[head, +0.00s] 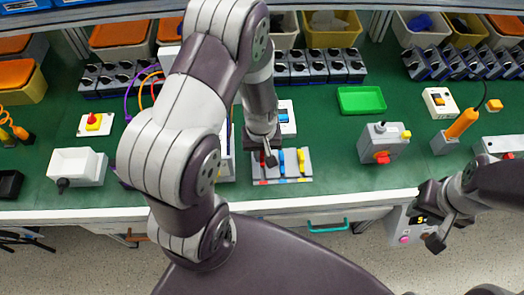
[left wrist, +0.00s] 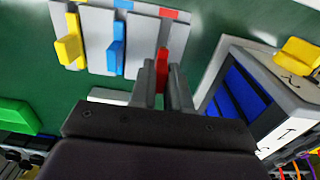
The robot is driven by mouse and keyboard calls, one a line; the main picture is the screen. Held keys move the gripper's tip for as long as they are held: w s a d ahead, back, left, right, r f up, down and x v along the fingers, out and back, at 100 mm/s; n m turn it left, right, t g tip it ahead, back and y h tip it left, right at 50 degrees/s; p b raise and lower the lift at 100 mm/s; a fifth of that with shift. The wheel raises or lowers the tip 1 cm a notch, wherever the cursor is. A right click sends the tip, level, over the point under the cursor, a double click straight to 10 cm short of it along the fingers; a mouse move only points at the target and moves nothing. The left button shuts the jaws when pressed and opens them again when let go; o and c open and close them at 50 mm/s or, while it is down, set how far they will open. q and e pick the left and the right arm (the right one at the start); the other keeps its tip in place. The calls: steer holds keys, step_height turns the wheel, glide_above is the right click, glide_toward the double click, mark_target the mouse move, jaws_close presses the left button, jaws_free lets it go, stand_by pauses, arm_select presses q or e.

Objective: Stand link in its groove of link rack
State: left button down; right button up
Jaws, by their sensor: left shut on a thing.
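The link rack (head: 298,171) is a grey block on the green bench. In the left wrist view the rack (left wrist: 95,45) shows a yellow link (left wrist: 68,45) and a blue link (left wrist: 117,48) standing in it, with coloured marks along its edge. My left gripper (head: 268,160) is over the rack's left part. In the left wrist view its fingers (left wrist: 163,90) are shut on a red link (left wrist: 162,62), which is at the side of the rack beyond the blue link. Whether the red link's foot touches a groove is hidden. My right gripper (head: 438,220) is open and empty in front of the bench edge.
A grey box with a red knob (head: 382,145) and a green tray (head: 361,100) are to the right of the rack. A white box with a blue-slatted face (left wrist: 240,90) stands close beside my left gripper. Bare green bench lies between the rack and the grey box.

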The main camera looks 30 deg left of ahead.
arm_select(q)
steer(key=shift+f, duration=0.2)
steer(key=shift+f+b, duration=0.8)
steer(key=shift+f, duration=0.2)
steer(key=c, duration=1)
jaws_free()
step_height(320, 180, up, 13)
steer(key=shift+a+f+p, duration=0.1)
steer(key=shift+f+p, duration=0.05)
steer(key=shift+p, duration=0.4)
